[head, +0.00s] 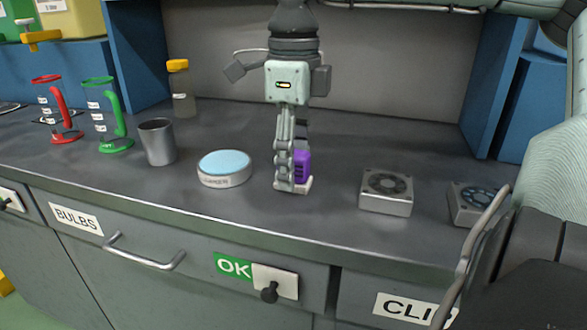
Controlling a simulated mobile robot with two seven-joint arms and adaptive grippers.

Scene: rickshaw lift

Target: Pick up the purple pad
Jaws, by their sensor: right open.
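The purple pad (303,166) is a small ribbed purple block standing upright on the grey counter, near the middle of the head view. A pale piece shows at its foot. My right gripper (292,168) points straight down from above, its fingers low at the pad. One finger is just left of the pad and covers part of its left side. The other finger is mostly hidden behind the pad. The right gripper is open. I cannot tell whether a finger touches the pad. My left gripper is not in view.
A blue-topped round disc (224,168) and a metal cup (157,141) stand to the left. Red (58,112) and green (106,115) handled beakers and a yellow-capped jar (182,90) are farther left. Two fan boxes (386,191) (470,201) stand right. The counter's front edge (250,225) is close.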

